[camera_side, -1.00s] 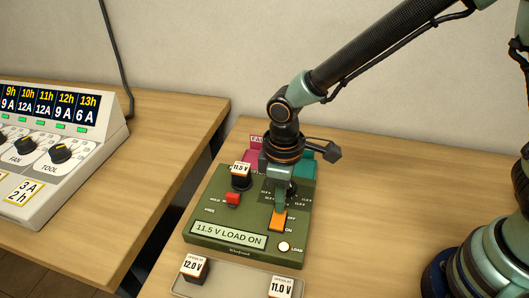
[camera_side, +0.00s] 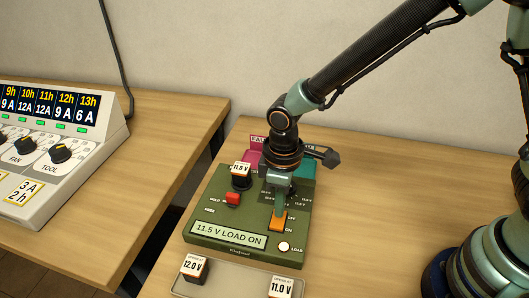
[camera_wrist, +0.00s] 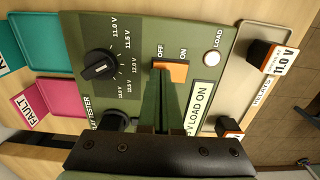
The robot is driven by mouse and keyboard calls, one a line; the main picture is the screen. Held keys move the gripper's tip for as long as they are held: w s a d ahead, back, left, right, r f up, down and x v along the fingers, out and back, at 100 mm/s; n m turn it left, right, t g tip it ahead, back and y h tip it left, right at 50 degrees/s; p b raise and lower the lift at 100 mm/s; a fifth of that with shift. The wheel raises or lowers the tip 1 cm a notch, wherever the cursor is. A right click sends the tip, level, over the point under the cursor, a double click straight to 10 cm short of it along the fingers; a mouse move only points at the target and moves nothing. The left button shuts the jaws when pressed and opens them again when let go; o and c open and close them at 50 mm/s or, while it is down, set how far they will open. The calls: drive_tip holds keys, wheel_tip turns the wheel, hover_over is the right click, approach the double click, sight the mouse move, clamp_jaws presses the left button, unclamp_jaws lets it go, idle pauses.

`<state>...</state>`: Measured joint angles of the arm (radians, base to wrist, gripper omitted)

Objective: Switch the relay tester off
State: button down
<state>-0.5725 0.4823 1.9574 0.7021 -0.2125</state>
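The relay tester (camera_side: 205,222) is a green box on the wooden table; its panel (camera_wrist: 135,30) also fills the middle of the wrist view. Its display (camera_side: 228,236) reads "11.5 V LOAD ON", and the round LOAD lamp (camera_side: 284,246) looks pale and lit. The orange rocker switch (camera_side: 277,223) sits between OFF and ON marks; it also shows in the wrist view (camera_wrist: 171,72). My gripper (camera_side: 280,211) points down with its fingertips together at the switch, seemingly touching it. In the wrist view the fingers (camera_wrist: 172,84) cover part of the switch, so its tilt is hard to read.
A black relay (camera_side: 240,179) marked 11.5 V stands on the tester, near a red HOLD switch (camera_side: 233,198). A black dial (camera_wrist: 100,65) is beside the fingers. A pink FAULT tray (camera_wrist: 45,102) lies behind; a relay tray (camera_side: 238,284) lies in front.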

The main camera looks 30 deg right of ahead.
drive_tip(key=shift+r, duration=3.4)
drive_tip(key=s+d+r+m+t, duration=0.2)
drive_tip(key=d+r+m, duration=0.2)
drive_tip(key=d, duration=0.6)
drive_tip(key=s+d+r+m+t, duration=0.2)
drive_tip(key=d+r+m, duration=0.3)
drive_tip(key=d+r, duration=0.4)
drive_tip(key=shift+s+d+t, duration=0.3)
drive_tip(key=shift+d+t, duration=0.5)
drive_tip(key=shift+d, duration=0.35)
